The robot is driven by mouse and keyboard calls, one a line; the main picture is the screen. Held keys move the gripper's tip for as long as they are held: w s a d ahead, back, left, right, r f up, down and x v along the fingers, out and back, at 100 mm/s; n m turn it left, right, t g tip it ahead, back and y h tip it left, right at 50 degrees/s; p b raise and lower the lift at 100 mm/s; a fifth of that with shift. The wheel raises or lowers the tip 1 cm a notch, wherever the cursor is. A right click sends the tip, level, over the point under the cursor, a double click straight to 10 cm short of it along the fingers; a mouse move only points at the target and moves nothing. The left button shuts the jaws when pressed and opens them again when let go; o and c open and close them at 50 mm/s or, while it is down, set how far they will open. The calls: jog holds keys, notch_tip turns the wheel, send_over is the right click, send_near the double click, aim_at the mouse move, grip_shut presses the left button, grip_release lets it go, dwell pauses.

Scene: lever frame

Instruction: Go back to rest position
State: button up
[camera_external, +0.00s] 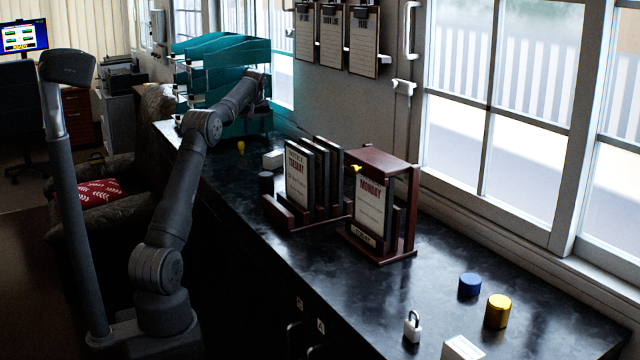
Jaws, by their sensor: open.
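My arm rises from its base at the lower left and reaches toward the back of the counter. My gripper (262,100) is at its far end, in front of the teal trays (218,52). It is open; its fingers are small and dark here, and I see nothing held in it. The wooden lever frame (384,160) stands upright on the counter, well apart from my gripper. It holds a "MONDAY" board (370,207), and a small yellow lever (356,168) shows at its upper left.
A blue cylinder (470,284), a yellow cylinder (497,311), a padlock (412,327) and a white box (462,348) are at the near right. The black counter (350,290) has free room before the frame.

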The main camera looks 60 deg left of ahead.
jog(key=w+d+r+m+t+h, duration=0.1)
jog(key=w+d+r+m, duration=0.3)
jog(key=d, duration=0.7)
jog(key=w+d+r+m+t, duration=0.1)
jog(key=w+d+r+m, duration=0.3)
jog(key=d, duration=0.8)
jog(key=w+d+r+t+h, duration=0.1)
jog(key=w+d+r, duration=0.1)
jog(key=w+d, duration=0.65)
jog(key=s+d+r+m+h, duration=0.1)
jog(key=s+d+r+m, duration=0.1)
jog(key=d, duration=0.9)
jog(key=s+d+r+m+h, duration=0.1)
jog(key=d+m, duration=0.3)
jog(key=d, duration=0.7)
jog(key=s+d+r+m+h, duration=0.1)
jog(key=s+d+r+m, duration=0.1)
jog(key=d, duration=0.9)
jog(key=shift+s+d+r+m, duration=0.3)
jog(key=shift+r+m, duration=0.2)
jog(key=shift+r, duration=0.2)
